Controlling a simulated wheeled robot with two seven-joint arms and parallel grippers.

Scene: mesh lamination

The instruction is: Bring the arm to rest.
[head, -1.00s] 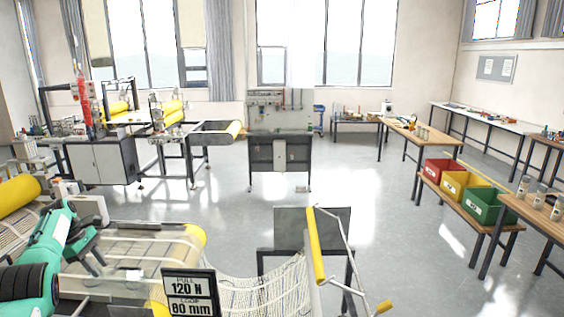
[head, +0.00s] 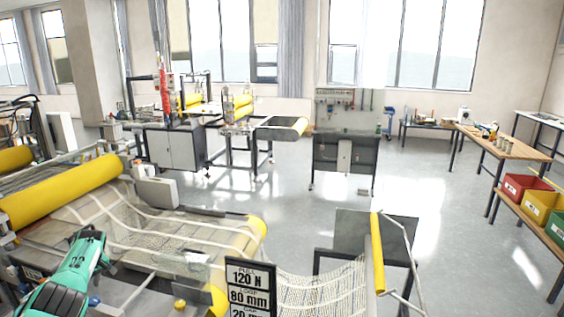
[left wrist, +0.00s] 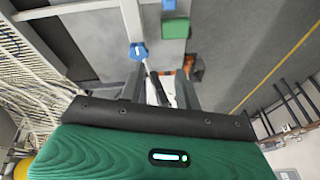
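My left arm (head: 75,272), teal and black, comes in at the lower left of the head view, in front of the mesh machine. Its gripper fingers cannot be made out clearly there. In the left wrist view the green gripper body fills the bottom. Two dark fingers of my left gripper (left wrist: 161,82) reach up from it, apart. My right gripper is in neither view.
The mesh web (head: 310,288) runs from the yellow roller (head: 65,190) to a yellow bar (head: 377,252) on a stand. A black sign (head: 249,290) reads 120 N and 80 mm. Red (head: 522,186) and yellow bins stand at right. Open grey floor (head: 290,195) lies behind the machine.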

